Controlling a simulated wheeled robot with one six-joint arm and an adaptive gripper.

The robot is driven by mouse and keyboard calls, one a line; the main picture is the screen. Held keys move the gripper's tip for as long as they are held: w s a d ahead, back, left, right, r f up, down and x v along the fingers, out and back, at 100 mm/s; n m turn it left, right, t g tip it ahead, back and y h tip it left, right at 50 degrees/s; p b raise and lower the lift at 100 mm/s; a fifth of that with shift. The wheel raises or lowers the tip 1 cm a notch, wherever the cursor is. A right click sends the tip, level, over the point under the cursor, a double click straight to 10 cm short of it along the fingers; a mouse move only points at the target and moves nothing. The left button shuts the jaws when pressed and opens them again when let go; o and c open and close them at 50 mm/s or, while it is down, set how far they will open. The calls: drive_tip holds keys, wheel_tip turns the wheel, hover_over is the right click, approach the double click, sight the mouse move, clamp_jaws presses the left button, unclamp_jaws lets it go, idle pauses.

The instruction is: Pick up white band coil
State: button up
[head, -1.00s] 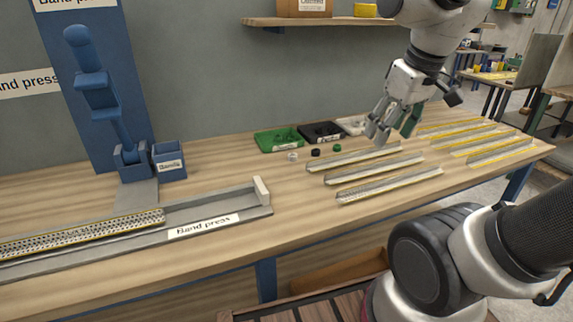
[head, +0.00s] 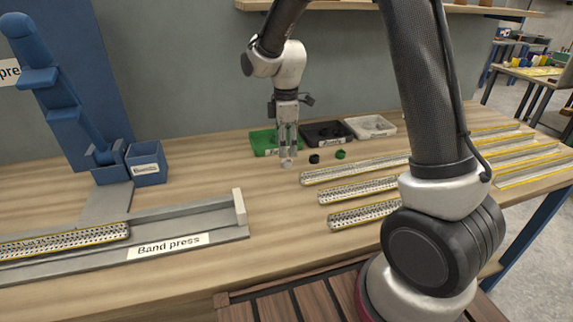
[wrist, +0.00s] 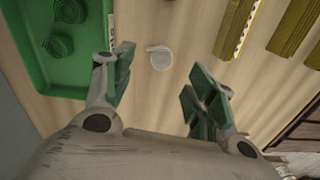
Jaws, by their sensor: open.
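The white band coil (wrist: 160,58) lies on the wooden table in the wrist view, ahead of my gripper (wrist: 160,92) and roughly centred between its two green-padded fingers. My gripper is open and empty. In the head view my gripper (head: 287,150) points down, with the white coil (head: 287,162) just below its fingertips; the fingers partly cover the coil there. I cannot tell the exact height gap between the fingers and the coil.
A green tray (wrist: 30,60) with green coils stands close on the left. Black tray (head: 325,133) and white tray (head: 370,127) stand beside it. Small black coil (head: 314,158) and green coil (head: 340,154) lie to the right. Perforated rails (head: 350,170) lie nearby. The band press (head: 165,245) is at left.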

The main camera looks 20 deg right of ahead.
sight(286, 166)
wheel_tip(286, 166, down, 5)
drive_tip(key=shift+s+f, duration=0.1)
drive_tip(key=shift+f, duration=0.05)
drive_tip(key=c, duration=0.8)
